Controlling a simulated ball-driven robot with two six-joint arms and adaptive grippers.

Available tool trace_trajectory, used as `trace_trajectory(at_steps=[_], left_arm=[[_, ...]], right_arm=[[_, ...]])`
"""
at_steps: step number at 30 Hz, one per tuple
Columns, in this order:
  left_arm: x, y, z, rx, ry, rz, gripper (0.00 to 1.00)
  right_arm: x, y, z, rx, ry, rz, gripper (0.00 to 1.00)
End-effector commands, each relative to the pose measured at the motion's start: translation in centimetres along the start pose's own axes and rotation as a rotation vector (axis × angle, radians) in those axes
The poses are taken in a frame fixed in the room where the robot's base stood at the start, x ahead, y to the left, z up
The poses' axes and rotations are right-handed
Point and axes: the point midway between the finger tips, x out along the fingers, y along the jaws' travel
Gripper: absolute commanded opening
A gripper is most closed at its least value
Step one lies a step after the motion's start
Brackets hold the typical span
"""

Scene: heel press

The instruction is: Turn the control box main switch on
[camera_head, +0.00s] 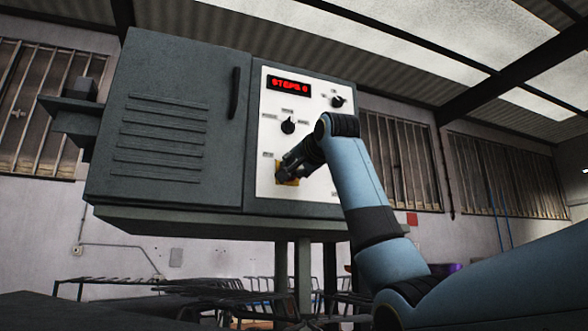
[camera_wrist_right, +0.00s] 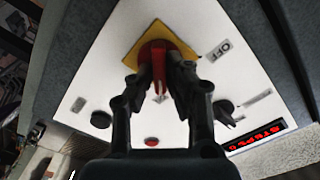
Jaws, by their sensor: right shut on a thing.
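The control box (camera_head: 180,110) is a dark grey cabinet with a white control panel (camera_head: 270,115) on its right part. The main switch (camera_wrist_right: 158,60) is a red rotary handle on a yellow plate (camera_wrist_right: 135,53), low on the panel; the plate also shows in the head view (camera_head: 292,182). My right gripper (camera_wrist_right: 160,82) is shut on the red handle, one dark finger on each side; in the head view (camera_head: 288,173) it hides the switch. An OFF label (camera_wrist_right: 217,49) is beside the plate in the wrist view. My left gripper is not in view.
A lit red display (camera_head: 289,85) reads something like "STEPS 0". Two black selector knobs, one in the middle (camera_head: 288,127) and one upper right (camera_head: 338,101), sit on the panel. A red button (camera_wrist_right: 151,142) shows in the wrist view. The cabinet door has a black handle (camera_head: 235,92).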

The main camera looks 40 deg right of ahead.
Motion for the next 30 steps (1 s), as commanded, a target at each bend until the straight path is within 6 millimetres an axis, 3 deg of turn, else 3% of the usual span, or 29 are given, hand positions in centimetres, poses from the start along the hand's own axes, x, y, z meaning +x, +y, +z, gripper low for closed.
trace_trajectory(at_steps=[1, 6, 17, 30], left_arm=[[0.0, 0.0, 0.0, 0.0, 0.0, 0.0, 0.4], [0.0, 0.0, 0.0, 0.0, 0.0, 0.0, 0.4], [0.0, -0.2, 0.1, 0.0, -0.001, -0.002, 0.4], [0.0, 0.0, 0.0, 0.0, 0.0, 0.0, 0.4]], right_arm=[[0.1, 0.1, 0.2, 0.002, -0.004, 0.003, 0.16], [0.0, 0.1, 0.1, 0.001, -0.003, 0.002, 0.36], [-0.8, 0.0, 0.0, 0.0, 0.0, -0.001, 0.36], [-9.8, 0.0, 0.0, -0.001, 0.001, -0.001, 0.36]])
